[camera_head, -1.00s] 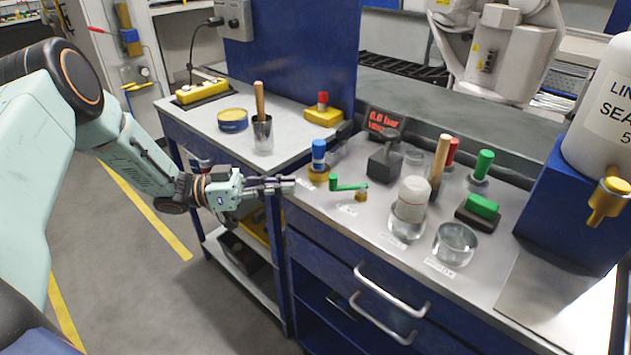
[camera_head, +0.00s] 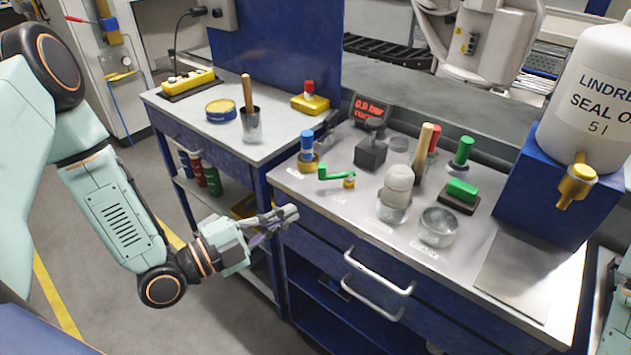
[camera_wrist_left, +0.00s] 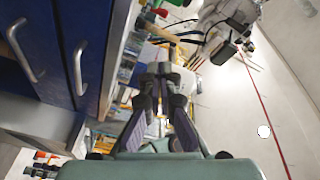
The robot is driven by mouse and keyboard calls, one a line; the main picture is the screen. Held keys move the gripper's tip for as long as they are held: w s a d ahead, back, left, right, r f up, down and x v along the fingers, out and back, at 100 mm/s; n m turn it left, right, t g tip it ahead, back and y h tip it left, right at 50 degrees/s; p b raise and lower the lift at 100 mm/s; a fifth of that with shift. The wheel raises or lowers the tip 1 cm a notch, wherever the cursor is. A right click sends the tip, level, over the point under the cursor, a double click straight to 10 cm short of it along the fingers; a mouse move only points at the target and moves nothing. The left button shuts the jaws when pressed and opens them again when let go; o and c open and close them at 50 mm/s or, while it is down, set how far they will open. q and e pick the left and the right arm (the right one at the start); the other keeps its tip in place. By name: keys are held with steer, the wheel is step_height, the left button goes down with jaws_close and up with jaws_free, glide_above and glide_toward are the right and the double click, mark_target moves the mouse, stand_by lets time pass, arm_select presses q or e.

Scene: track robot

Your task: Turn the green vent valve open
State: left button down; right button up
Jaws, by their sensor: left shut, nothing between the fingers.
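The green vent valve (camera_head: 336,174) is a green lever with a brass base at the front left of the metal worktop. Its lever points left, toward the blue-capped brass fitting. My left gripper (camera_head: 292,213) is shut and empty in the head view. It is in front of the bench's left front corner, below and left of the green valve and apart from it. In the left wrist view the closed fingers (camera_wrist_left: 160,70) point up the picture, beside the blue drawer fronts. The valve cannot be made out in that view. My right gripper is not in view.
A blue-capped brass fitting (camera_head: 307,152) stands left of the valve. Drawer handles (camera_head: 378,273) stick out from the bench front. Floor left of the bench is clear.

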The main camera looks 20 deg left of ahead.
arm_select(q)
steer(key=w+m, duration=0.1)
steer(key=w, duration=0.2)
steer(key=w+d+m+b, duration=0.1)
steer(key=w+m, duration=0.1)
steer(key=w, duration=0.2)
steer(key=w+d+m+y+b, duration=0.1)
steer(key=w, duration=0.3)
steer(key=shift+d+f+m, duration=0.2)
steer(key=shift+d+m, duration=0.05)
steer(key=shift+m, duration=0.05)
steer(key=shift+w, duration=0.15)
stand_by(0.4)
steer(key=shift+h, duration=0.3)
